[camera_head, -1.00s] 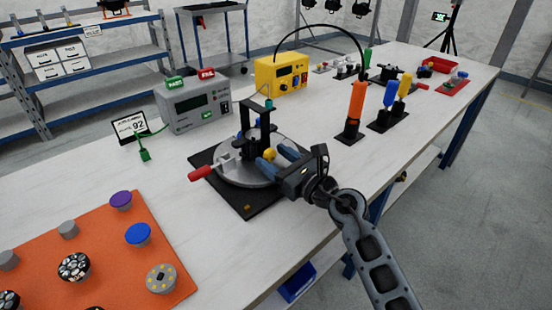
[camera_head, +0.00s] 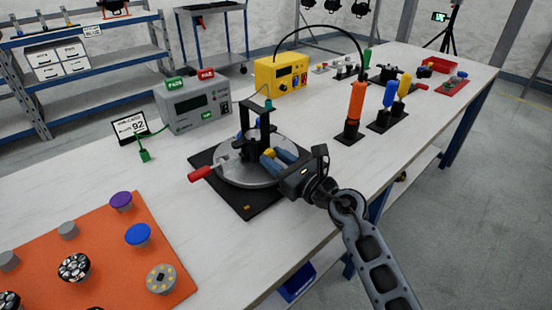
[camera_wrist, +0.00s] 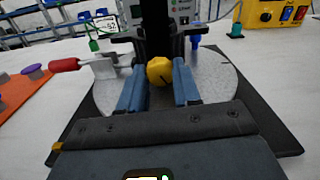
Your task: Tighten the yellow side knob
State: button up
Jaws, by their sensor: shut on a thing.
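The yellow side knob (camera_head: 267,152) sits on the side of the dark upright fixture (camera_head: 247,125) on the round grey plate (camera_head: 235,175). In the wrist view the yellow knob (camera_wrist: 160,70) is between the two blue fingers. My gripper (camera_head: 275,158) comes in from the right, level with the plate, and is shut on the knob. It also shows in the wrist view (camera_wrist: 159,80). The knob's far side and its shaft are hidden.
A red-handled clamp (camera_head: 201,173) sticks out at the plate's left edge, on a black base (camera_head: 250,208). A grey tester (camera_head: 193,105) and a yellow power box (camera_head: 281,75) stand behind. An orange mat (camera_head: 105,250) with knobs lies front left. The bench is clear at right front.

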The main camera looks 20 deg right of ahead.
jog(key=shift+r, duration=0.15)
jog(key=m+p, duration=0.2)
jog(key=p, duration=0.1)
jog(key=shift+r+m, duration=0.1)
jog(key=shift+m, duration=0.3)
jog(key=shift+m+p, duration=1.35)
jog(key=shift+m, duration=0.15)
jog(key=shift+f, duration=0.2)
jog(key=o, duration=1.1)
jog(key=shift+c, duration=0.2)
jog(key=shift+f, duration=0.2)
